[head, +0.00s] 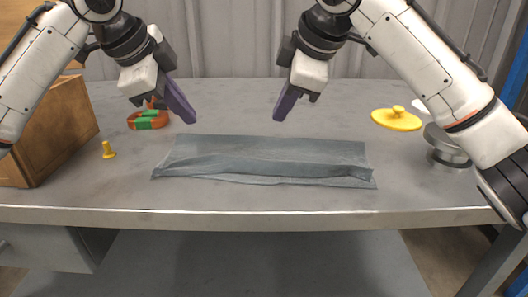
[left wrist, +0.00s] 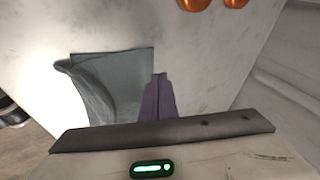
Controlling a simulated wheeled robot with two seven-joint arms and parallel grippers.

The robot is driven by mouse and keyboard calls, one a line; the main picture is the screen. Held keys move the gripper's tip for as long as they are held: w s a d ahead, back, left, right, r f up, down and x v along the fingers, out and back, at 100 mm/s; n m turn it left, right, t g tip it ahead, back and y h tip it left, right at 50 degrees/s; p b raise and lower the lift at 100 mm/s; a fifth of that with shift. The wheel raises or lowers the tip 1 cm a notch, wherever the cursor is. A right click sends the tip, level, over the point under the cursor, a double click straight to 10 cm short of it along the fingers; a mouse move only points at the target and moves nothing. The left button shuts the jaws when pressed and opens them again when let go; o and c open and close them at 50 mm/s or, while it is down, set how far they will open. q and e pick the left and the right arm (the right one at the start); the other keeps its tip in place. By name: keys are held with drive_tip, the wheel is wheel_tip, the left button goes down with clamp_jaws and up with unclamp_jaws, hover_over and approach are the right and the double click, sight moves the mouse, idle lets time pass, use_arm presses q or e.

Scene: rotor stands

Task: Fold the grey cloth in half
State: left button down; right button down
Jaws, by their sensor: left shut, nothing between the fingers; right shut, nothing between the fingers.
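The grey cloth (head: 262,158) lies on the table in the middle of the head view, as a wide strip. Its near part is doubled, with a wavy layer edge along the front and a thin lower layer showing under it. In the left wrist view the cloth (left wrist: 112,80) lies at upper left, partly hidden by the fingers. My left gripper (head: 188,114) is shut and empty, above the table behind the cloth's left end; its purple fingers (left wrist: 158,98) show together. My right gripper (head: 279,115) is shut and empty, above the table behind the cloth's middle. Neither touches the cloth.
A yellow lidded disc (head: 396,119) and a metal cylinder (head: 446,148) are at the right. The table front (head: 260,202) is clear.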

use_arm(q)
drive_tip(key=shift+f+b, duration=0.3)
drive_tip(key=shift+b, duration=0.05)
use_arm(e)
drive_tip(key=shift+f, duration=0.35)
use_arm(q)
drive_tip(key=shift+r, duration=0.1)
use_arm(e)
drive_tip(key=shift+r, duration=0.1)
use_arm(q)
drive_tip(key=shift+f+p, duration=0.2)
drive_tip(key=shift+p, duration=0.1)
use_arm(e)
drive_tip(key=shift+r, duration=0.2)
use_arm(q)
drive_tip(key=shift+f, duration=0.2)
use_arm(e)
drive_tip(key=shift+f, duration=0.35)
